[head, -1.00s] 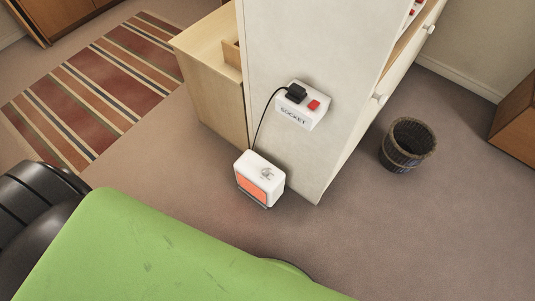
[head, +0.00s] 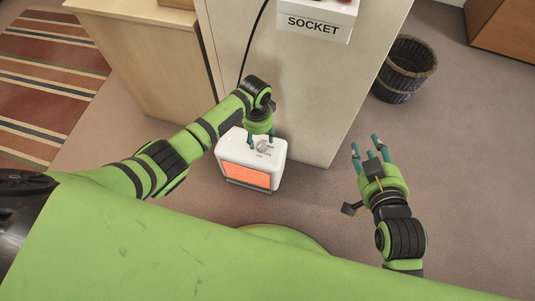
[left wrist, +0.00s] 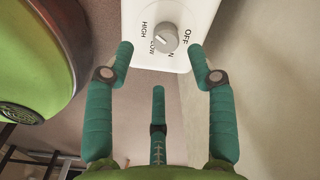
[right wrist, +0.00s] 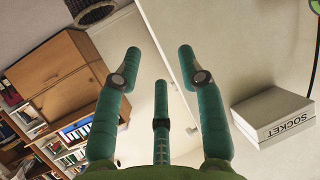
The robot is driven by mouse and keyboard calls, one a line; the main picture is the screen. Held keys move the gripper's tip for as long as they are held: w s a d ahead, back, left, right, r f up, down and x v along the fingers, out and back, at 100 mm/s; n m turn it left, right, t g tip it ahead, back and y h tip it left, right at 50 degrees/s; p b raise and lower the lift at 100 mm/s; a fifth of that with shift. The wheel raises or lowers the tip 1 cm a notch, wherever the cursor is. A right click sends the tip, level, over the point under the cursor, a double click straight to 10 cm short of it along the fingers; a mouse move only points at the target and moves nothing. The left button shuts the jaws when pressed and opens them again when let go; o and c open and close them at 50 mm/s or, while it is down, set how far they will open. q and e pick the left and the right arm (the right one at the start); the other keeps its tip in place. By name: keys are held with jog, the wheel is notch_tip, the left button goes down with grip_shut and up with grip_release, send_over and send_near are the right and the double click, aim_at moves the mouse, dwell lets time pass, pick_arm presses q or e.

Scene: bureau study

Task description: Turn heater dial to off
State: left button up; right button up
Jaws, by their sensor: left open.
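The heater (head: 232,172) is a small white box with a glowing orange front, standing on the floor against the pale cabinet side. Its grey dial (head: 263,147) is on the top face. In the left wrist view the dial (left wrist: 164,38) is ringed by OFF, HIGH, LOW and a partly hidden label. I cannot tell surely which one its mark points at. My left gripper (head: 261,139) is over the heater top, its fingers open around the dial's near side, not closed on it. My right gripper (head: 366,146) is open and empty above the floor, right of the heater.
A white socket box (head: 317,22) is on the cabinet side (head: 295,95), with a black cable (head: 250,45) running down behind the heater. Carpet between the bucket and heater is clear.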

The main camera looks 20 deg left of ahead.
aim_at(262, 145)
pick_arm(q)
jog(key=shift+w+d+r+m+b, duration=0.15)
jog(key=shift+w+r+m+b, duration=0.2)
jog(key=shift+w+b, duration=0.25)
notch_tip(262, 145, down, 3)
jog(key=shift+s+f+b, duration=0.1)
jog(key=shift+s+b, duration=0.05)
jog(key=shift+b, duration=0.65)
jog(key=shift+f+b, duration=0.45)
jog(key=shift+f, duration=0.4)
jog(key=shift+f+b, duration=0.5)
jog(key=shift+f, duration=0.5)
pick_arm(e)
jog(key=s+a+r+n+t+y, duration=0.1)
jog(key=s+r+t+y, duration=0.1)
jog(key=r, duration=0.5)
jog(key=s+a+r+n+t+y, duration=0.1)
jog(key=s+a+r+t+y, duration=0.1)
jog(key=r+t, duration=0.4)
jog(key=s+a+r+n+t+y, duration=0.1)
jog(key=s+r+t+y, duration=0.2)
jog(key=r, duration=0.7)
jog(key=shift+s+a+r+n+t+y, duration=0.25)
jog(key=shift+a+n+t+y, duration=0.2)
jog(key=shift+y, duration=0.85)
jog(key=shift+d+f, duration=0.1)
pick_arm(q)
grip_shut()
